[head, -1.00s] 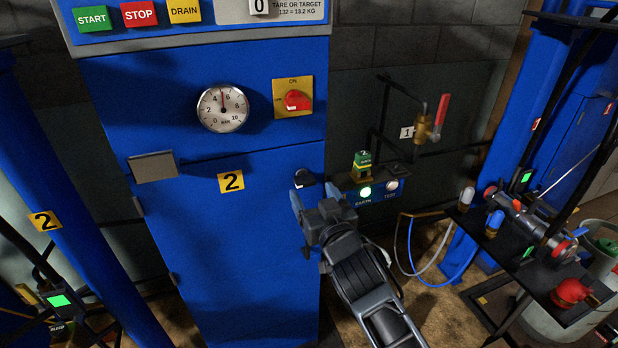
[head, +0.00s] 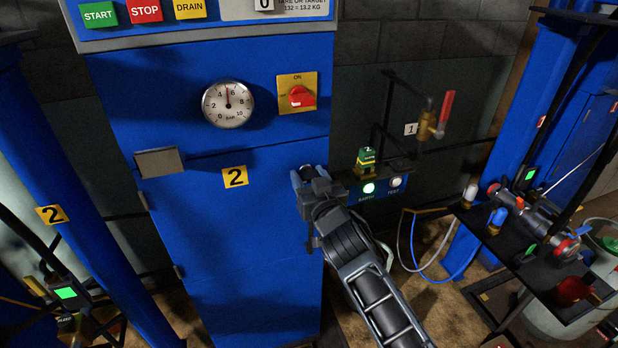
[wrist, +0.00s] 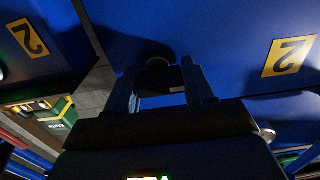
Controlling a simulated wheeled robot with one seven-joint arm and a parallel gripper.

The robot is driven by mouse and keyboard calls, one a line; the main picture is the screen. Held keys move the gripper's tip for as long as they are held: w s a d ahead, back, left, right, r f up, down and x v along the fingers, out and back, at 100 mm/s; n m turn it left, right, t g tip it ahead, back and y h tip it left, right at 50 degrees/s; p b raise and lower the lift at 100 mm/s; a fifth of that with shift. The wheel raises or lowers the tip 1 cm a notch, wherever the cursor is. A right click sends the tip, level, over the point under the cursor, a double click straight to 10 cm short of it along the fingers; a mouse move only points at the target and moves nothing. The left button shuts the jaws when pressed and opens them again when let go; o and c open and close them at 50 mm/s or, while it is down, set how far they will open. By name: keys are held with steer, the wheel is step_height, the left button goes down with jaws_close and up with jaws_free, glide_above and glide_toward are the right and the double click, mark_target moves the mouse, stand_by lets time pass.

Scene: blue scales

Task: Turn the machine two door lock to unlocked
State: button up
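Machine two is the blue cabinet (head: 250,250) with a yellow "2" label (head: 235,177) on its door; the label also shows in the wrist view (wrist: 289,57). The door lock is a small dark round knob (wrist: 158,63) at the door's right edge. In the head view my gripper (head: 308,173) covers it. In the wrist view my gripper (wrist: 158,78) is open, with a finger on each side of the knob and visible space between them. I cannot tell whether either finger touches it. The lock's setting cannot be read.
Above the door are a pressure gauge (head: 228,104) and a red rotary switch (head: 302,97). A green earth plug (head: 367,160) on a small shelf stands close right of my gripper.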

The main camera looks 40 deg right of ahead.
steer(key=c, duration=0.6)
steer(key=shift+f+b, duration=0.15)
steer(key=shift+b, duration=0.35)
steer(key=m+b, duration=0.2)
steer(key=shift+f+b, duration=0.1)
steer(key=shift+b, duration=0.25)
steer(key=m+b, duration=0.3)
steer(key=b, duration=0.1)
steer(key=shift+m, duration=0.4)
steer(key=m+b, duration=0.5)
steer(key=m, duration=0.1)
steer(key=shift+r+b, duration=0.2)
steer(key=shift+b, duration=0.15)
steer(key=m+b, duration=0.3)
steer(key=m, duration=0.3)
steer(key=shift+d+r, duration=0.1)
steer(key=shift+d, duration=0.05)
steer(key=shift+s, duration=0.1)
